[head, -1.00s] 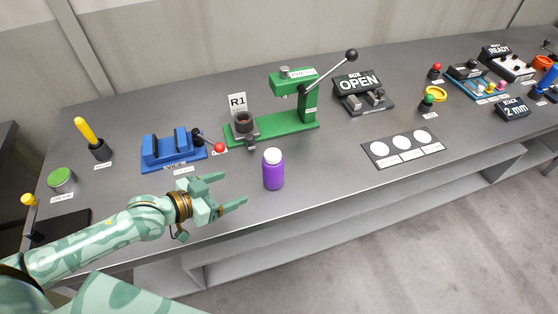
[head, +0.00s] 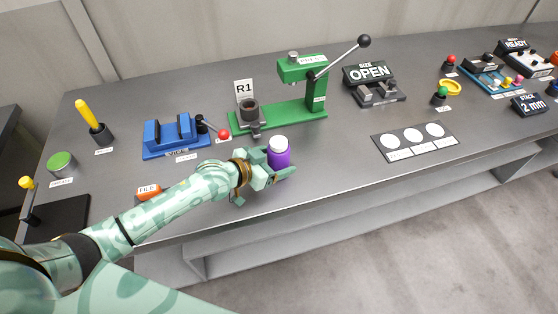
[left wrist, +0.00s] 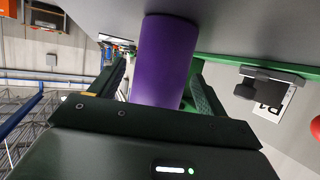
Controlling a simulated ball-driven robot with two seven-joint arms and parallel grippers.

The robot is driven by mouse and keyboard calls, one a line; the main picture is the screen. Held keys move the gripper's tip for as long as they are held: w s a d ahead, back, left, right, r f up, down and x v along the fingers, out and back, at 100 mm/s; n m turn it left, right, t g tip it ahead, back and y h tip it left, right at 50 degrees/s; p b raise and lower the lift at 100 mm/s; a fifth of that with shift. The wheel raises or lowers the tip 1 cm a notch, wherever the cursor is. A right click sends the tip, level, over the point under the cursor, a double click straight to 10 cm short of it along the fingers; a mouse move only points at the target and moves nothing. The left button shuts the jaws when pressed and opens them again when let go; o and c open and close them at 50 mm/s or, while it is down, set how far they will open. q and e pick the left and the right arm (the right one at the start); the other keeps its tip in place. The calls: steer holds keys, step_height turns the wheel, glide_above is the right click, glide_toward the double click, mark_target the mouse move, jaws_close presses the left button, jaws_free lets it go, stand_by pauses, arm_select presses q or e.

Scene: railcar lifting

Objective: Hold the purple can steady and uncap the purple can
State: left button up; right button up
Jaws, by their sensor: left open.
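The purple can (head: 279,158) stands upright near the front edge of the grey bench, with its white cap (head: 279,143) on top. My left gripper (head: 281,172) is open at the can, with its fingers reaching around the can's sides. In the left wrist view the purple can (left wrist: 163,60) is between the two fingers (left wrist: 160,90); its cap is not visible there. I cannot tell whether either finger touches it. My right gripper is not in view.
Behind the can stands a green press (head: 300,105) with a long lever. A blue vise (head: 172,138) with a red-knobbed handle is to the left. An orange file handle (head: 149,192) lies near my left arm. A dark plate with white discs (head: 414,140) is to the right.

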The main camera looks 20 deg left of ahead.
arm_select(q)
steer(key=shift+w+d+f, duration=0.3)
steer(key=shift+w, duration=0.25)
steer(key=shift+s, duration=0.1)
steer(key=c, duration=1.2)
steer(key=shift+r, duration=0.15)
